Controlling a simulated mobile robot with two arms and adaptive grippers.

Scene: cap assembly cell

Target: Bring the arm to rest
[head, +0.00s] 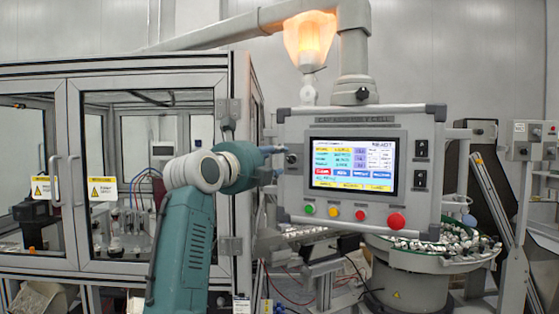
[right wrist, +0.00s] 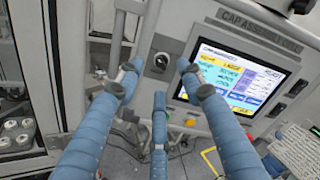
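My right gripper (head: 274,161) is at the left edge of the control panel (head: 297,205) in the head view, at the end of my teal arm (head: 187,245). In the right wrist view, the blue fingers of the gripper (right wrist: 158,76) are spread apart with nothing between them. A black rotary switch (right wrist: 160,61) on the panel face lies just beyond the fingertips. I cannot tell whether any finger touches the panel. My left gripper is not in view.
The panel has a lit screen (head: 352,165) and a red button (head: 396,220). A glass-doored cabinet (head: 150,76) stands on the left. A bowl feeder (head: 405,285) full of small parts is at lower right. An orange lamp (head: 310,38) glows above.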

